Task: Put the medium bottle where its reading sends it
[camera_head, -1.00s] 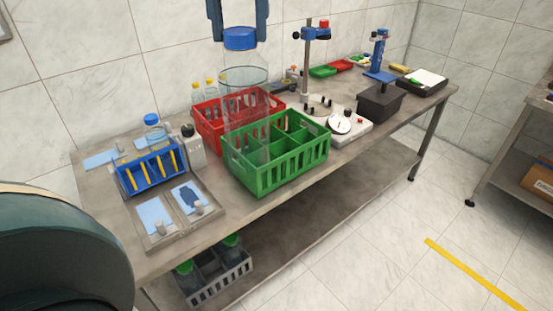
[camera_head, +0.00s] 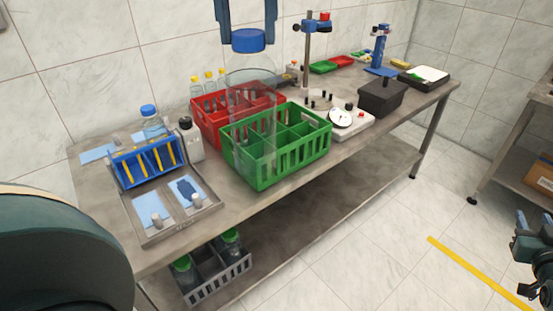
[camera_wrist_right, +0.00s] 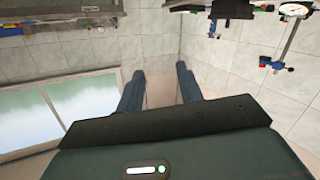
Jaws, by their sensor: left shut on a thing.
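A clear glass bottle (camera_head: 252,95) with a blue cap hangs upright from my left gripper (camera_head: 249,38). The gripper's fingers stand on either side of the cap and are shut on it. The bottle overlaps the red crate (camera_head: 208,122) and the green crate (camera_head: 262,176) in the head view; I cannot tell whether its base is inside the green crate or short of it. My right gripper (camera_head: 534,246) shows at the right edge, away from the table. In the right wrist view its fingers (camera_wrist_right: 160,85) are apart with nothing between them.
A blue rack (camera_head: 146,165), another blue-capped bottle (camera_head: 152,122) and a tray with blue pads (camera_head: 172,214) stand at the left. A dial device (camera_head: 342,118) and a black box (camera_head: 381,98) stand right of the crates. A grey crate (camera_head: 218,277) with green-capped bottles is on the lower shelf.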

